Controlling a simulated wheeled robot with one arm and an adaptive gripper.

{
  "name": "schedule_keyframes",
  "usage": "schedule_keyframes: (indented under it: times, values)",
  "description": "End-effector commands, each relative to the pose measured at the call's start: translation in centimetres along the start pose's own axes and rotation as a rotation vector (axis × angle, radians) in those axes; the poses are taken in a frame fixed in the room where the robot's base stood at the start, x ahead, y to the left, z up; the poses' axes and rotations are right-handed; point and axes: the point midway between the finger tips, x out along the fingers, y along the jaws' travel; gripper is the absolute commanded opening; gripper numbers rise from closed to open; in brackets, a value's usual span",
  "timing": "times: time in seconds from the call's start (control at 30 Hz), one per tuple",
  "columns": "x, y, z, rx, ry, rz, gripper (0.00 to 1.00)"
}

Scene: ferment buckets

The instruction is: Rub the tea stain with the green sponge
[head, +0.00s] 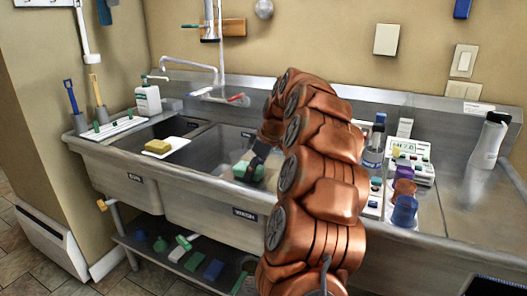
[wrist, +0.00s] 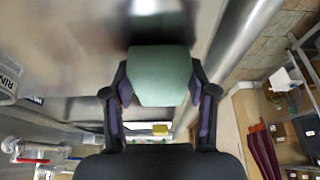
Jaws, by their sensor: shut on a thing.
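My gripper (wrist: 160,88) is shut on the green sponge (wrist: 160,75), with one finger on each side of it in the wrist view. In the head view the green sponge (head: 243,171) shows low in the right basin (head: 215,150) of the steel sink, at the end of my copper arm. My gripper (head: 253,167) is partly dark and small there. Whether the sponge touches the basin is not clear. I cannot make out the tea stain in either view; the sponge and my arm may hide it.
A yellow sponge (head: 158,146) lies on a white tray (head: 173,149) across the left basin. A white bottle (head: 148,100) and faucet stand behind. Bottles, purple and blue cups (head: 404,210) and a meter (head: 412,160) crowd the counter right of my arm. The basin's front rim is close.

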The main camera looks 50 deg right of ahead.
Motion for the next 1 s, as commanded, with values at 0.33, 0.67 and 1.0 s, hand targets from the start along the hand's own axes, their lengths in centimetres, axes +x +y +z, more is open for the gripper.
schedule_keyframes:
  times: [0.33,0.67,1.0]
  values:
    - [-3.5,-0.1,-1.8,-0.007,0.004,0.004,0.19]
    - [-6.2,-0.1,-2.9,-0.006,0.004,0.004,0.19]
    - [-6.6,-0.2,-3.0,-0.007,0.004,0.004,0.19]
